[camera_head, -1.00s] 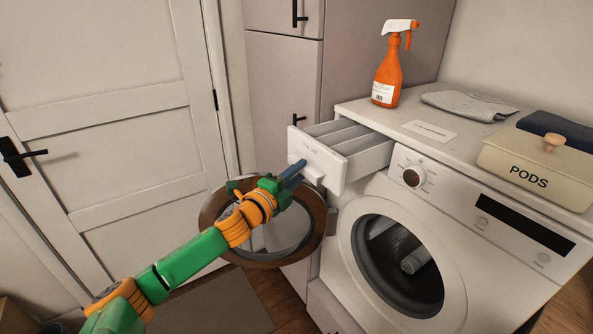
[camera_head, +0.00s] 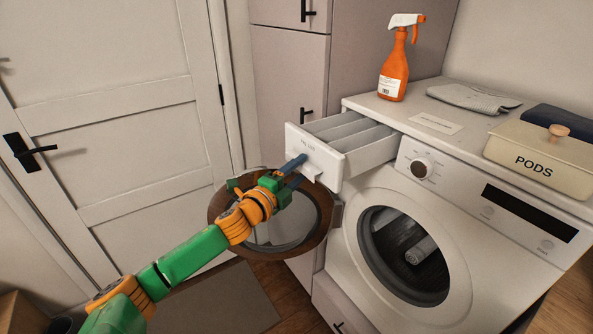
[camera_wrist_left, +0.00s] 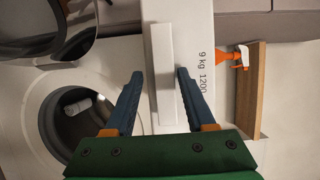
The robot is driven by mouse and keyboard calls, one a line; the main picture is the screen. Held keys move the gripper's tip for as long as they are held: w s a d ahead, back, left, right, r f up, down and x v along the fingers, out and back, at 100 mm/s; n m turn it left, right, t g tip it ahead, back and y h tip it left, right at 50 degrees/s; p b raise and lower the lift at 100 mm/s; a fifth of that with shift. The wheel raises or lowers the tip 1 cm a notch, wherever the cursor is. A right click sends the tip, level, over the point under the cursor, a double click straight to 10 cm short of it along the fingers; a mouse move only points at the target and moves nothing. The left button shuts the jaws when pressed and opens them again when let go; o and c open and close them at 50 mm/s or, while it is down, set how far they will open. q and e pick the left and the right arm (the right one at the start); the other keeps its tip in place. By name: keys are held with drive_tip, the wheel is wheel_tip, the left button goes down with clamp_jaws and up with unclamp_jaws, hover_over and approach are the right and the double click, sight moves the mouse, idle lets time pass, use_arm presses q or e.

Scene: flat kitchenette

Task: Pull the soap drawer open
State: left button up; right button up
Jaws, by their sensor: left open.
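The soap drawer (camera_head: 350,140) is pulled well out of the upper left of the white washing machine (camera_head: 335,240), and its compartments show from above. Its white front has a bar handle (camera_wrist_left: 163,70), seen in the left wrist view. My left gripper (camera_head: 301,168) is at the drawer front, with its blue fingers apart. In the left wrist view my left gripper (camera_wrist_left: 160,73) has one finger on each side of the handle, with gaps showing. My right gripper is not in view.
The machine's round door (camera_head: 272,220) stands open below my left gripper. An orange spray bottle (camera_head: 393,75), a grey cloth (camera_head: 470,98) and a PODS box (camera_head: 540,160) are on top. A tall cabinet (camera_head: 290,75) stands behind the drawer.

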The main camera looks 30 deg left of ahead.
use_arm(q)
drive_tip(key=s+b, duration=0.1)
drive_tip(key=s, duration=0.6)
drive_tip(key=shift+b, duration=0.4)
drive_tip(key=s+a+f+n+g+y, duration=0.1)
drive_tip(key=a+f+n+g+y, duration=0.35)
drive_tip(key=f, duration=0.65)
drive_tip(key=s+a+f+n+g+h, duration=0.1)
drive_tip(key=s+f+n+g, duration=0.15)
drive_tip(key=s+f, duration=0.65)
drive_tip(key=s+a+f+n+g, duration=0.15)
drive_tip(key=f+n, duration=0.25)
drive_tip(key=f, duration=1.1)
drive_tip(key=s+d+f+n+g+h, duration=0.1)
drive_tip(key=s+d+f+g, duration=0.1)
drive_tip(key=s+d+f, duration=0.4)
drive_tip(key=s+d+f+n+g+h, duration=0.1)
drive_tip(key=s+d+f, duration=0.4)
drive_tip(key=s, duration=0.6)
drive_tip(key=s+d+f+n+g+h, duration=0.1)
drive_tip(key=s+d+f+n+g, duration=0.1)
drive_tip(key=s+d+f+g, duration=0.3)
drive_tip(key=s+d+f, duration=0.1)
drive_tip(key=s+d, duration=0.3)
drive_tip(key=shift+s+f+n, duration=0.2)
drive_tip(key=shift+f+n, duration=0.1)
drive_tip(key=shift+f, duration=0.05)
